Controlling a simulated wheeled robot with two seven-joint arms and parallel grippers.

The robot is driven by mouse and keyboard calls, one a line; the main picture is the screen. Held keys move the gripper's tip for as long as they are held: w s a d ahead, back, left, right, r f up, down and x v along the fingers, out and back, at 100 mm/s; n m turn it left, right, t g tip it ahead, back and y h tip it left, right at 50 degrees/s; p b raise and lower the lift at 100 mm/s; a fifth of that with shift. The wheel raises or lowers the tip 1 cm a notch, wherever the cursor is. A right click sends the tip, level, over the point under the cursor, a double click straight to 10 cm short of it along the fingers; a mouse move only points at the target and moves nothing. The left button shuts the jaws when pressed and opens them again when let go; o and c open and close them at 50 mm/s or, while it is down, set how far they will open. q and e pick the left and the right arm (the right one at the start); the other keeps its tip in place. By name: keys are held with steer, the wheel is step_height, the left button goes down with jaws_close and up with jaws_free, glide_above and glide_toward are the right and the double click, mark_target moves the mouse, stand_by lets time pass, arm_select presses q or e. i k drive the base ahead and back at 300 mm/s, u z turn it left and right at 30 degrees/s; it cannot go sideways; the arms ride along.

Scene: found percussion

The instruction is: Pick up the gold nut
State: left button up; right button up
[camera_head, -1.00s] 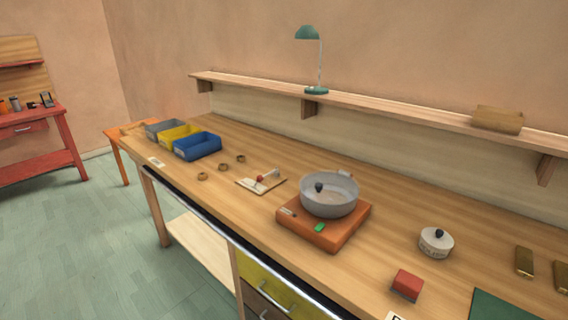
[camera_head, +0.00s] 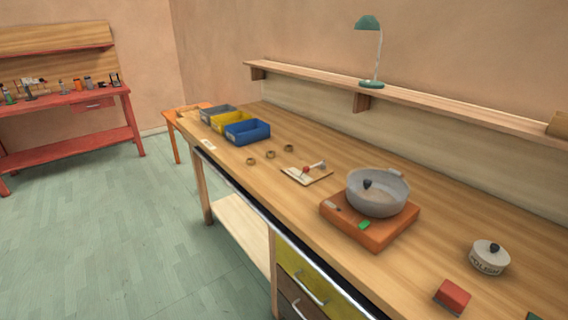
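Three small brownish-gold rings, which look like nuts, lie apart in a slanted row on the wooden workbench (camera_head: 300,222). The near-left ring (camera_head: 251,161) is closest to the bench's front edge. The middle ring (camera_head: 270,154) and the far-right ring (camera_head: 289,148) lie a little further back. They are too small to tell which one is the gold nut. Neither of my grippers shows in the head view.
Blue (camera_head: 247,132), yellow (camera_head: 232,121) and grey (camera_head: 216,113) bins stand behind the rings to the left. A small board (camera_head: 306,176) lies to their right, then a metal pan (camera_head: 377,193) on an orange base (camera_head: 370,229). Bare bench surrounds the rings.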

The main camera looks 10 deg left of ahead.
mark_target(250, 161)
steer(key=k, duration=1.2)
steer(key=u, duration=0.9)
steer(key=i, duration=1.05)
steer(key=u, duration=0.4)
steer(key=i, duration=0.95)
steer(key=z, duration=0.3)
